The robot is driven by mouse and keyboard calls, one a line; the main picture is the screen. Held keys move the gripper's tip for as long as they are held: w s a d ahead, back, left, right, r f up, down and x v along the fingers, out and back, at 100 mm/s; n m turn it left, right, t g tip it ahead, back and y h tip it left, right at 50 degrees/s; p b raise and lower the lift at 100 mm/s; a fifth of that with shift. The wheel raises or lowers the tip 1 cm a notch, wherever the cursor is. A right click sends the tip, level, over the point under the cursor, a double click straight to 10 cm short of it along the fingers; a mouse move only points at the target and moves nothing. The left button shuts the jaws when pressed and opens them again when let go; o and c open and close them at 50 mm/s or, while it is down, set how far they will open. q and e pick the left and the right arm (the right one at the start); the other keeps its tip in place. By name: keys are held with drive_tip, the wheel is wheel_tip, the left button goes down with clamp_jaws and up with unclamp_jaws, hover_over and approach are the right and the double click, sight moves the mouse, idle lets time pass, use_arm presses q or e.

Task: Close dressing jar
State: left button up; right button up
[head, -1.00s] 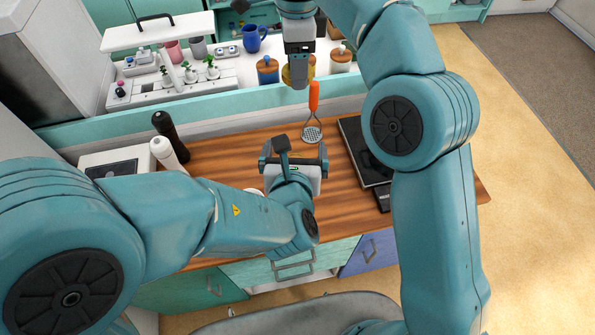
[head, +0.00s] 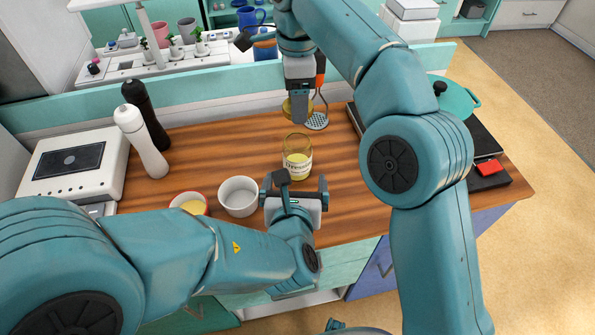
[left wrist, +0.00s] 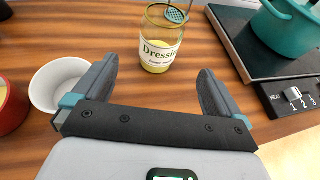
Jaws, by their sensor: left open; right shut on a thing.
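The dressing jar (head: 297,162) is clear glass with a white label and yellow dressing inside. It stands upright and open on the wooden counter, and also shows in the left wrist view (left wrist: 160,45). My right gripper (head: 299,116) is above and behind the jar in the head view, shut on a round golden lid (head: 288,108). The lid is partly hidden by the gripper and apart from the jar. My left gripper (head: 296,188) is open and empty on the near side of the jar. Its spread fingers (left wrist: 157,85) point toward the jar without touching it.
A white bowl (head: 238,195) and a red-rimmed bowl (head: 189,203) stand left of my left gripper. White (head: 140,140) and black (head: 145,112) mills stand farther left. A masher (head: 317,121) is behind the jar. A hob (head: 485,140) with a teal pot (head: 455,100) is at right.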

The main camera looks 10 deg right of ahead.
sight(297, 156)
drive_tip(key=shift+a, duration=0.1)
drive_tip(key=shift+s, duration=0.1)
use_arm(q)
drive_tip(key=x, duration=1.2)
drive_tip(key=c, duration=1.5)
drive_tip(key=shift+s, duration=0.1)
use_arm(e)
drive_tip(key=shift+f, duration=2.5)
drive_tip(key=shift+f, duration=0.15)
drive_tip(key=shift+f, duration=0.75)
